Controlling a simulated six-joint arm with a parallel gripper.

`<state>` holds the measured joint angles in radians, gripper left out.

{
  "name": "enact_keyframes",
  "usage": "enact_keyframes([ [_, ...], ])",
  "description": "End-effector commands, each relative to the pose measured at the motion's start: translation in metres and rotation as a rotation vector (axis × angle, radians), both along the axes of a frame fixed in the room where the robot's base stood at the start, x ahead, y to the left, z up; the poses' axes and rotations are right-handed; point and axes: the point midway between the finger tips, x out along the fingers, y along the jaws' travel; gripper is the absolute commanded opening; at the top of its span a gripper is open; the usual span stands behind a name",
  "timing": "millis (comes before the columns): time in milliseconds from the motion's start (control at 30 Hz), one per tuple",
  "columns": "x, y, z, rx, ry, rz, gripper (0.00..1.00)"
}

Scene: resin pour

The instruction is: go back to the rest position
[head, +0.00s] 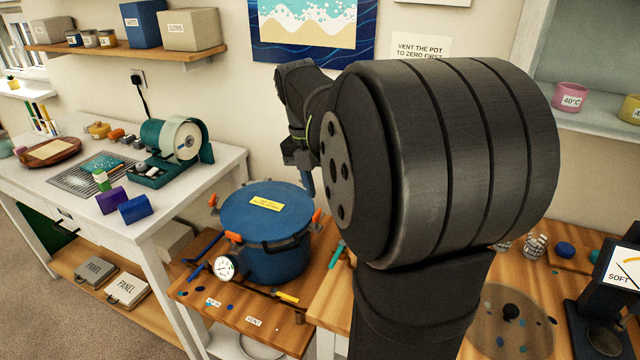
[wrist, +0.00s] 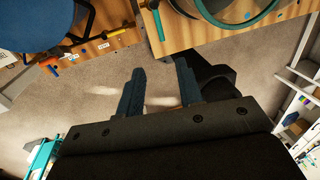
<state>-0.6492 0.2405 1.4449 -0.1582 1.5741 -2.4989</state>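My gripper (wrist: 159,70) shows in the wrist view with its two blue-grey fingers apart and only carpet visible between them. In the head view my gripper (head: 308,183) is small and partly hidden behind my own dark arm, near the wall, above and to the right of the blue pot (head: 267,215). The pot has its lid on, with orange clamps and a round gauge (head: 224,267) at its front. The pot also shows at the top left of the wrist view (wrist: 35,22). I see nothing held in the fingers.
A wooden bench (head: 245,312) carries the pot and small tools. A white table (head: 195,181) at the left holds a green machine (head: 165,160) and coloured blocks. A dark stand with a dial (head: 597,315) is at right. In the wrist view, carpet (wrist: 95,85) lies open below the fingers.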

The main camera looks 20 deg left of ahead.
Motion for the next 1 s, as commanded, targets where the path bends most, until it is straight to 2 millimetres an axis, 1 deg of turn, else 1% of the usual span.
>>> enact_keyframes([
  [167,0.0,0.001,0.004,-0.001,0.001,0.0,0.33],
  [567,0.0,0.001,0.003,-0.001,0.001,0.0,0.33],
  [667,0.0,0.0,-0.001,-0.001,0.001,0.0,0.33],
  [767,0.0,-0.002,-0.011,-0.002,0.003,-0.001,0.33],
  [833,0.0,-0.004,-0.022,-0.002,0.003,-0.001,0.33],
  [1000,0.0,-0.011,-0.055,-0.003,0.004,-0.001,0.33],
])
